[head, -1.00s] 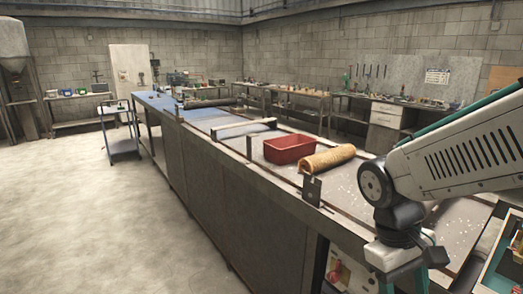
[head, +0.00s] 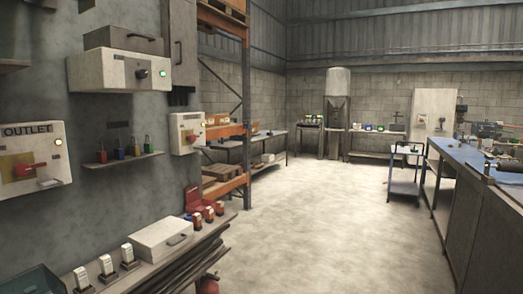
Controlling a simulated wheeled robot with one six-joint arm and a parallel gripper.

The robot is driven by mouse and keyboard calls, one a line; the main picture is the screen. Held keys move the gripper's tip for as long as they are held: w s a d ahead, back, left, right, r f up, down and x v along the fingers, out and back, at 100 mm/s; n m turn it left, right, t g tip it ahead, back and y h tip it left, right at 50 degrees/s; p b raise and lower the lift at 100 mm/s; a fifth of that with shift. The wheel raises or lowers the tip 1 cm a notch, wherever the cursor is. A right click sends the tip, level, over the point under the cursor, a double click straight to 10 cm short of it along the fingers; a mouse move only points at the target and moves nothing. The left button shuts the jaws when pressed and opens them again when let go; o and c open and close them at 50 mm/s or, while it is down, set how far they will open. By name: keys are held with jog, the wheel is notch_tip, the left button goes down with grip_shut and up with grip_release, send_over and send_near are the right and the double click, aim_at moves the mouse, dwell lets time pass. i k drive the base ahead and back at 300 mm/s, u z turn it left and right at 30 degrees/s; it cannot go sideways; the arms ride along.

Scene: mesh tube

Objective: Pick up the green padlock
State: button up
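The green padlock (head: 134,150) stands on a small wall shelf (head: 124,161) at the left of the head view. It is third from the left in a row, between a blue padlock (head: 118,153) and a yellow padlock (head: 148,147). A red padlock (head: 101,156) stands at the row's left end. The padlocks look upright and small. My gripper and arm are not in view.
Below the shelf, a bench holds a white case (head: 160,239), a red open box (head: 197,199) and several small devices. An outlet panel (head: 35,158) is on the wall. Open concrete floor (head: 320,225) lies between this wall and the long workbench (head: 477,205).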

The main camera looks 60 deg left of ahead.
aim_at(148, 147)
jog(key=u, duration=2.35)
jog(key=i, duration=1.55)
jog(key=u, duration=0.2)
